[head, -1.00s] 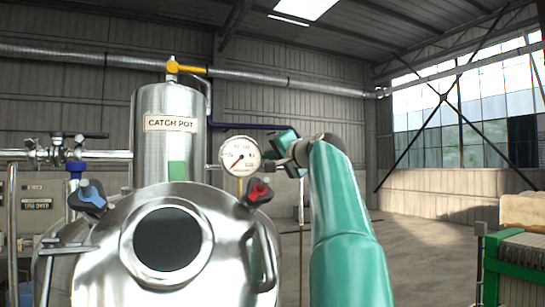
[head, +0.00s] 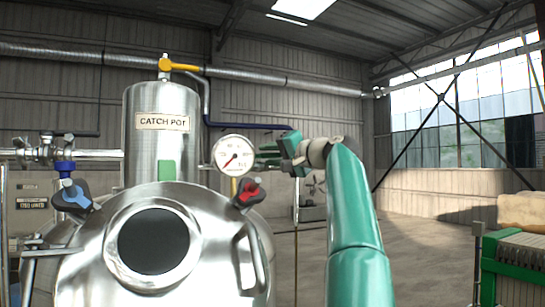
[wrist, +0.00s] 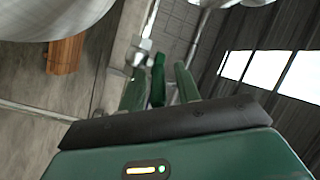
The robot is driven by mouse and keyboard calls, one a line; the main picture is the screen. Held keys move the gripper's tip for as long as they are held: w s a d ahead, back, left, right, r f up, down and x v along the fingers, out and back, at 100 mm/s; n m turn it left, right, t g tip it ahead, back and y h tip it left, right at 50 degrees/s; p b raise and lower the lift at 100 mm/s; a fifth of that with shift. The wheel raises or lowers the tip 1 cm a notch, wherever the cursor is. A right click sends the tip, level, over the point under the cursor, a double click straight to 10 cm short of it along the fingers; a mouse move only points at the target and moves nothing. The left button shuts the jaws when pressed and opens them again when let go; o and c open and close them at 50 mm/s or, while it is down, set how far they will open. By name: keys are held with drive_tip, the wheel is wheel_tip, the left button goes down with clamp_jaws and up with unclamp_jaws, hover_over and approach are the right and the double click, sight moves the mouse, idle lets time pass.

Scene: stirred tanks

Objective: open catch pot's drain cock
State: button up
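The catch pot (head: 156,108) is an upright steel cylinder with a name label, behind a domed steel vessel. In the wrist view, a green lever-like part (wrist: 158,82) lies between my fingers, near a silver fitting (wrist: 143,52). It may be the drain cock's handle, but I cannot tell for sure. My gripper (head: 268,153) is right of the pot, beside the dial gauge, with its fingers pointing left. In the wrist view my gripper (wrist: 158,76) is open, its two green fingers apart on either side of that part. I see no clear contact.
The domed vessel (head: 85,262) has a round port, a blue clamp (head: 72,196) and a red clamp (head: 247,193). The dial gauge (head: 233,155) is close to my fingers. A yellow-handled valve (head: 181,67) tops the pot. Open floor and a green-framed unit (head: 520,268) lie right.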

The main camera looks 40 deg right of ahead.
drive_tip(key=shift+s+d+f, duration=0.1)
drive_tip(key=s+d, duration=0.1)
drive_tip(key=s, duration=1.2)
drive_tip(key=shift+s+d, duration=0.25)
drive_tip(key=shift+s, duration=0.1)
